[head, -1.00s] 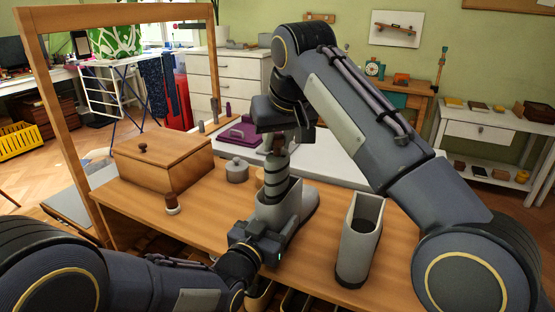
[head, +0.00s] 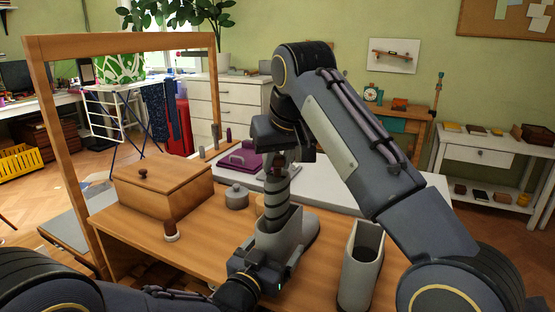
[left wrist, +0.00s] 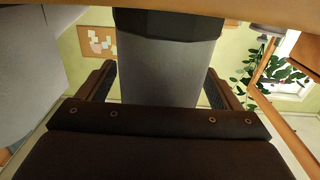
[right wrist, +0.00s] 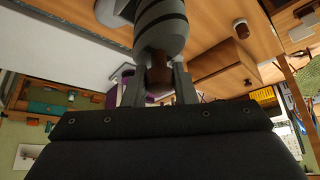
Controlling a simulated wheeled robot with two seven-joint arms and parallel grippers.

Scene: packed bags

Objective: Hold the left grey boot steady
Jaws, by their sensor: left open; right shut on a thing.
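The left grey boot (head: 297,237) stands upright on the wooden table, its dark-soled base partly hidden by my left arm. My left gripper (head: 258,262) is open at the boot's near side; in the left wrist view the grey boot (left wrist: 165,72) lies between the spread fingers (left wrist: 162,88), with gaps at both sides. My right gripper (head: 279,158) is shut on the brown knob (right wrist: 156,82) of a grey, dark-banded insert (head: 277,186). The insert's lower end is at the boot's opening; how deep it sits cannot be told.
A second grey boot (head: 360,268) stands open and empty to the right. A wooden box (head: 165,192), a small brown-topped item (head: 171,231), a grey lidded pot (head: 237,196) and a purple case (head: 240,158) are on the left and back. A wooden frame (head: 62,150) rises at the left.

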